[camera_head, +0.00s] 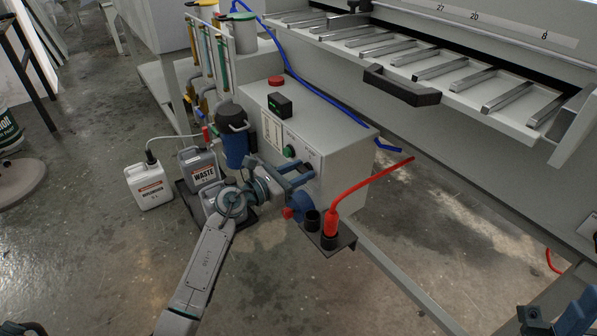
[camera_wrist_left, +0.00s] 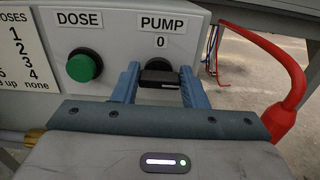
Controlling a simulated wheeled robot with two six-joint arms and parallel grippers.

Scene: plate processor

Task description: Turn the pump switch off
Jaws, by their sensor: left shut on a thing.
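The pump switch (camera_wrist_left: 157,79) is a black knob below the words PUMP and 0 on the grey control box (camera_head: 325,140). Its bar lies roughly level in the left wrist view, with a pale mark on the right half. My left gripper (camera_wrist_left: 160,85) has one blue finger on each side of the knob and is shut on it. In the head view, my left gripper (camera_head: 299,178) is at the box's front face and mostly hides the knob. Part of my right gripper (camera_head: 556,318) shows at the bottom right corner, cut off by the picture's edge.
A green DOSE button (camera_wrist_left: 84,66) is left of the switch. A blue canister (camera_head: 236,140) and waste jugs (camera_head: 200,167) are to the left. A black drawer handle (camera_head: 402,88) juts out above.

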